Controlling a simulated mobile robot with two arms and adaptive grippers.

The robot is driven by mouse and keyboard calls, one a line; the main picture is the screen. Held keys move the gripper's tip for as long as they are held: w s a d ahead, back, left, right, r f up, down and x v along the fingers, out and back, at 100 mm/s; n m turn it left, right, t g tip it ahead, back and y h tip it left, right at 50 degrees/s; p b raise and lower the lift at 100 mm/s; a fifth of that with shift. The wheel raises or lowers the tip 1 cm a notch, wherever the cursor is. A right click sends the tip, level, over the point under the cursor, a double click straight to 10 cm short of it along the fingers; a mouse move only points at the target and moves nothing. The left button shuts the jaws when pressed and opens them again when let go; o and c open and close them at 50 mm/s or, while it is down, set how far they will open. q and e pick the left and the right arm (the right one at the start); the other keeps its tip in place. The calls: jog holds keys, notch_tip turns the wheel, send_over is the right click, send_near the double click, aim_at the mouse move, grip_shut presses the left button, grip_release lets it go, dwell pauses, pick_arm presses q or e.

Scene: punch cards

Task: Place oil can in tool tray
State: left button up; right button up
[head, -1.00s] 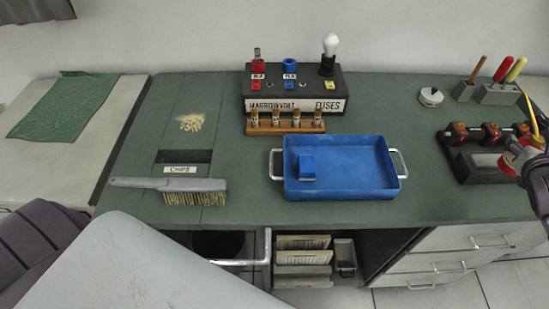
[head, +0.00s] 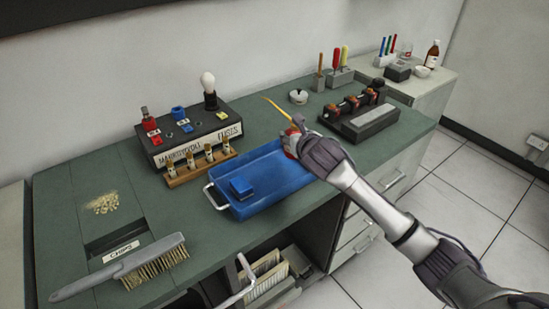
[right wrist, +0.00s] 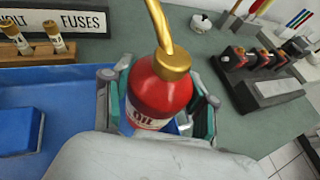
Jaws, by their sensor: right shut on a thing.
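The red oil can (right wrist: 158,95) with a brass cap and long spout fills the middle of the right wrist view, upright between the fingers. My right gripper (head: 297,140) is shut on it; in the head view the can (head: 289,141) is mostly hidden by the gripper, with its thin yellow spout pointing up left. The blue tool tray (head: 275,200) with metal handles lies on the green bench. The can is over or at the tray's far right end; whether it touches the tray floor I cannot tell. My left gripper is not in view.
A blue block (head: 241,188) sits in the tray's left part. The fuse box (head: 190,133) and wooden fuse rack (head: 200,165) stand behind and left. A brush (head: 125,268) lies front left. A black block with a grey stone (head: 367,122) is right of the tray.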

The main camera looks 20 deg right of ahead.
jog(key=shift+w+a+f, duration=0.1)
jog(key=shift+a+f, duration=0.65)
jog(key=shift+f, duration=0.3)
jog(key=shift+a+f, duration=0.8)
jog(key=shift+f, duration=0.3)
jog(key=shift+w+a+f, duration=0.1)
jog(key=shift+a+f, duration=0.65)
jog(key=shift+f, duration=0.3)
jog(key=shift+f, duration=0.1)
jog(key=o, duration=1.3)
jog(key=shift+s, duration=0.1)
jog(key=shift+o, duration=0.2)
